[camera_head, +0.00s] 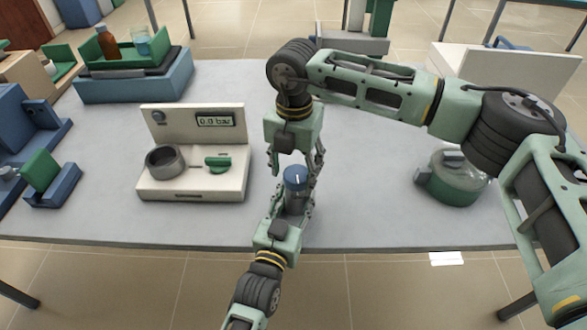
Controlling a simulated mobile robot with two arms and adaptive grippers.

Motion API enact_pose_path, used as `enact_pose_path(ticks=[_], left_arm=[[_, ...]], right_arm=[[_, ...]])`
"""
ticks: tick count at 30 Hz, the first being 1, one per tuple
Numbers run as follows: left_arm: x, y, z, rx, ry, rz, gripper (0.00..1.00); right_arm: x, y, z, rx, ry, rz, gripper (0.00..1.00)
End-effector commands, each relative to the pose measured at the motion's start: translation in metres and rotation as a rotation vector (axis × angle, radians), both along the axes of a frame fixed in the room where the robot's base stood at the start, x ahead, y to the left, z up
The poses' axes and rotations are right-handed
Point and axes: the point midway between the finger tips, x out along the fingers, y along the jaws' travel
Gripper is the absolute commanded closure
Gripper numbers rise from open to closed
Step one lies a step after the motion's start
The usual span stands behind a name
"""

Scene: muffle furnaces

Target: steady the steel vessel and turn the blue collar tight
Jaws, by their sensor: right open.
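The steel vessel (296,199) stands upright near the front edge of the table, with the blue collar (295,174) on its top. A pale mark shows on the collar. My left gripper (293,208) comes in from the front, its fingers shut on the steel vessel's sides; it hides the vessel's lower part. My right gripper (294,172) points down from above, open, with its fingers on either side of the blue collar. I cannot tell whether the fingers touch the collar.
A white device (192,188) with a "0.0 bar" display, a grey ring and a green handle stands left of the vessel. A green-based glass container (455,188) stands right. A blue box (133,88) with a green tray is at back left. Bare table (370,205) lies between.

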Motion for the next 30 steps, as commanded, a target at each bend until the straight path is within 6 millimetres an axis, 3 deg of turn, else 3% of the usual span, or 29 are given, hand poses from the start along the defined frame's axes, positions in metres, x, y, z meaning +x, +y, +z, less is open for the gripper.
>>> enact_pose_path(ticks=[5,12,18,23,30], left_arm=[[0.0,0.001,0.001,-0.001,-0.002,0.002,1.0],[0.0,0.001,0.0,0.0,-0.001,0.002,1.0],[0.0,0.001,0.0,0.0,-0.001,0.002,1.0],[0.0,0.002,0.0,0.0,-0.001,0.002,1.0],[0.0,0.002,0.0,0.0,-0.001,0.002,1.0]], right_arm=[[0.001,0.0,0.022,0.001,-0.004,-0.001,0.43],[0.001,0.0,0.073,0.002,-0.005,0.0,0.43],[0.001,0.0,0.106,0.002,-0.002,0.001,0.43],[0.0,0.0,0.117,0.002,-0.001,0.001,0.43],[0.0,0.0,0.119,0.001,0.001,0.001,0.43]])
